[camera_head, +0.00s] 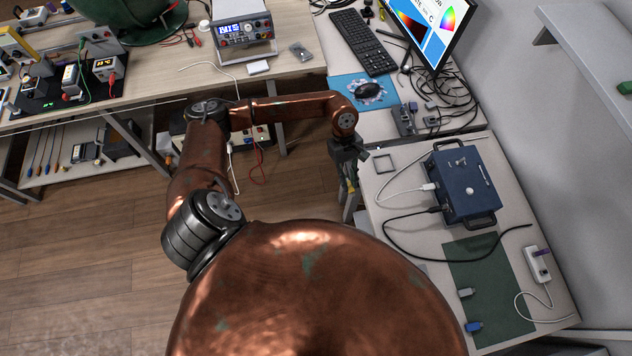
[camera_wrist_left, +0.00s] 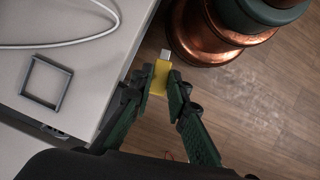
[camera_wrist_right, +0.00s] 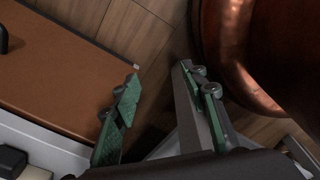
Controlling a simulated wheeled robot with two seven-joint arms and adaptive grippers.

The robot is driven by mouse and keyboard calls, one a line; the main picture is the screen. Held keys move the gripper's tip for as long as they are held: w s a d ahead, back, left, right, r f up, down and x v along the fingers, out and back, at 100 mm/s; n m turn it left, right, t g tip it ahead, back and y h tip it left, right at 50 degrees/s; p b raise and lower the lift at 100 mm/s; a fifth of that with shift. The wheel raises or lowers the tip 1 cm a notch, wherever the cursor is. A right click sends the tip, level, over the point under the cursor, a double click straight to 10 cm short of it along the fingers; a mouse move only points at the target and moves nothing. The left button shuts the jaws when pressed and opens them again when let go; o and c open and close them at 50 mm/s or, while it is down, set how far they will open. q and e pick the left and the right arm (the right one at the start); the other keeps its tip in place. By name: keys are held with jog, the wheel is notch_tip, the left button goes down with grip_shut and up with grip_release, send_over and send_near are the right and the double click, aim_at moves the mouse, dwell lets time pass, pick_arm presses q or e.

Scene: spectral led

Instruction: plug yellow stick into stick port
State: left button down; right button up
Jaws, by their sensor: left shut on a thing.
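The yellow stick (camera_wrist_left: 159,79) is held between the fingers of my left gripper (camera_wrist_left: 161,86), with its silver plug end pointing away from the gripper. In the head view my left gripper (camera_head: 350,178) is off the left edge of the right-hand table, over the floor. A white port block (camera_head: 538,264) with a cable lies at the table's right side and has a purple piece in it; I cannot tell its free openings. My right gripper (camera_wrist_right: 160,76) is open and empty in the right wrist view; it is hidden in the head view.
A dark blue box (camera_head: 462,185) with cables stands on the table. A green mat (camera_head: 490,280) bears a grey stick (camera_head: 465,292) and a blue stick (camera_head: 473,327). A thin square frame (camera_head: 384,163) lies near the table edge. A brown surface (camera_wrist_right: 60,70) is beside my right gripper.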

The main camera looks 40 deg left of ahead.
pick_arm(q)
jog(key=s+a+f+n+t+p, duration=0.1)
jog(key=a+f+n+t, duration=0.2)
jog(key=a+f+n, duration=0.2)
jog(key=s+a+f+n+t+y+p, duration=0.1)
jog(key=a+f+n, duration=0.4)
jog(key=n, duration=0.5)
jog(key=shift+s+a+f+n+t+p, duration=0.3)
jog(key=shift+s+a+f+n+t, duration=0.15)
jog(key=shift+s+t, duration=0.4)
jog(key=shift+r, duration=0.1)
jog(key=w+d, duration=0.3)
jog(key=w, duration=0.1)
jog(key=shift+w+d+b, duration=0.15)
jog(key=shift+d+b, duration=0.2)
jog(key=c, duration=2.4)
grip_release()
grip_shut()
